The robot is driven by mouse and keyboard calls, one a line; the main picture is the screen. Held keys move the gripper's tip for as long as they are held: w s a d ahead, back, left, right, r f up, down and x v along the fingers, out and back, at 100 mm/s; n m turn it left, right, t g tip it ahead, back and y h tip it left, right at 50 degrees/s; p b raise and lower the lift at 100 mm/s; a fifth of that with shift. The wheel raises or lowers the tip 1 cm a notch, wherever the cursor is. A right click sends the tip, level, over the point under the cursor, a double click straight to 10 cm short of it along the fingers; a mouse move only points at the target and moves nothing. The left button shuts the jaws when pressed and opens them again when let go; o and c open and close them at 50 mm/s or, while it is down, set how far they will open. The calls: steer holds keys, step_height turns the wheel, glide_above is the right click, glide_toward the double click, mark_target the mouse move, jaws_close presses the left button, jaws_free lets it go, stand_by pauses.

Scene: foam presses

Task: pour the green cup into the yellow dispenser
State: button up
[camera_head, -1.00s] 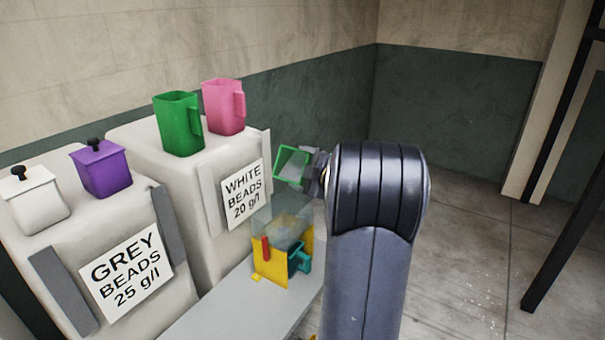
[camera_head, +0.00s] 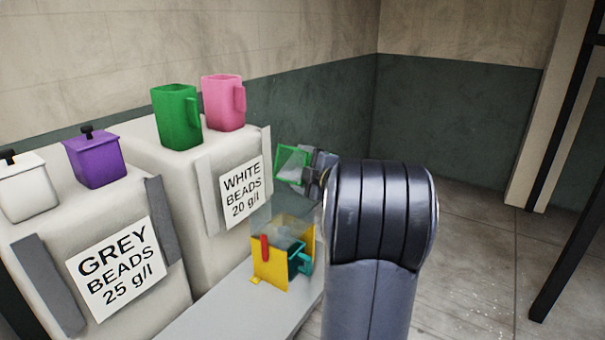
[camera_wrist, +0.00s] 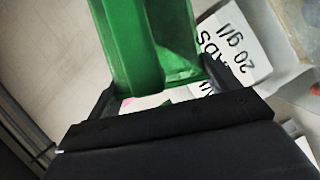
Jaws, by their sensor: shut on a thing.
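A green cup (camera_head: 290,165) is tilted in the air, its open rim turned toward the left. It also fills the upper middle of the wrist view (camera_wrist: 150,45). My gripper (camera_head: 312,170) is shut on it, with a finger on either side. The yellow dispenser (camera_head: 270,262) stands below the cup on a grey bench, with a clear hopper above it, a red part in front and a teal handled cup (camera_head: 298,258) at its right side. I cannot tell whether anything is falling from the green cup.
The white-beads container (camera_head: 215,180) stands left of the cup, with a larger green pitcher (camera_head: 176,117) and a pink pitcher (camera_head: 223,103) on top. The grey-beads container (camera_head: 60,215) bears a purple box (camera_head: 95,160) and a white box (camera_head: 28,187).

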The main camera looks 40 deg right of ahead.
mark_target(298, 184)
steer(key=shift+s+a+f+n+t+b, duration=0.15)
steer(key=shift+f+n+b, duration=0.35)
steer(key=shift+b, duration=1.15)
steer(key=shift+w+a+f+n+t+b, duration=0.1)
steer(key=shift+a+f+n+t+b, duration=0.3)
steer(key=shift+b, duration=1.25)
steer(key=shift+s+f+n+t+b, duration=0.1)
steer(key=shift+f+n+b, duration=0.5)
steer(key=shift+b, duration=1.05)
steer(key=b, duration=0.2)
steer(key=n+b, duration=0.1)
steer(key=b, duration=0.2)
steer(key=shift+s+a+f+n+t, duration=0.15)
steer(key=shift+a+f+n+t, duration=0.15)
steer(key=shift+a+f+t, duration=0.05)
steer(key=n+b, duration=0.1)
steer(key=b, duration=0.2)
steer(key=a+n+t+b, duration=0.1)
steer(key=n+b, duration=0.1)
steer(key=b, duration=0.2)
steer(key=shift+s, duration=0.2)
steer(key=shift+a+n+b, duration=0.15)
steer(key=shift+n+b, duration=0.45)
steer(key=shift+b, duration=0.05)
steer(key=shift+r, duration=0.15)
